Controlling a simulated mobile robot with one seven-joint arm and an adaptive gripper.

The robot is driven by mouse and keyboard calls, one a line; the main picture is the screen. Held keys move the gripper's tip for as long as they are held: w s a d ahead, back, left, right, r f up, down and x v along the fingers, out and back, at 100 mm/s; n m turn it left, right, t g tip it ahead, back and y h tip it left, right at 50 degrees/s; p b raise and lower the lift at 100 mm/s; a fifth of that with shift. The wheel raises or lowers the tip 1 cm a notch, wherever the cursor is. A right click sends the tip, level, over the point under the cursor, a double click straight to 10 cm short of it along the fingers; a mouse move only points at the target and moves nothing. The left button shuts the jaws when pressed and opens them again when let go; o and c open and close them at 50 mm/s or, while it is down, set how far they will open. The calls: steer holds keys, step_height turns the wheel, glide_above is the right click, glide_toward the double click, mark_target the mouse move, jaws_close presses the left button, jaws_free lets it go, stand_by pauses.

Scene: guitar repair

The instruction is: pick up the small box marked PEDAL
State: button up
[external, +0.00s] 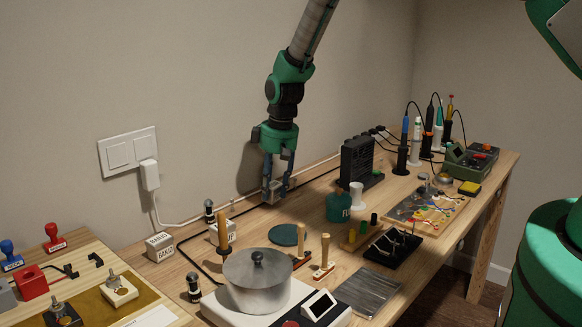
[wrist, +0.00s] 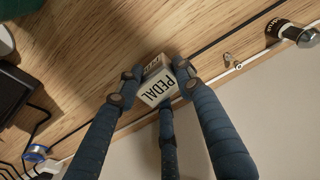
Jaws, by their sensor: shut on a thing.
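The small white box marked PEDAL (wrist: 158,88) is between my gripper's fingers in the wrist view, with its black lettering facing the camera. My gripper (wrist: 155,84) is shut on it, with fingers against its sides. In the external view my gripper (external: 276,192) points down near the back edge of the bench, by the wall. The box (external: 279,188) shows there as a small pale shape between the fingertips, partly hidden by them. I cannot tell whether it touches the bench.
A black cable (external: 315,178) runs along the back of the bench (external: 330,205). A white box marked BANJO (external: 160,247) stands to the left. A lidded metal pot (external: 258,280) is in front.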

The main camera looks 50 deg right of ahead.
step_height(320, 180, up, 2)
steer(key=shift+w+r, duration=0.1)
steer(key=shift+r, duration=0.15)
steer(key=s+a, duration=0.1)
steer(key=s, duration=0.4)
steer(key=s+a+r, duration=0.1)
steer(key=s, duration=0.4)
steer(key=s+a, duration=0.1)
steer(key=s, duration=0.5)
steer(key=shift+r+p, duration=0.15)
steer(key=shift+p, duration=0.15)
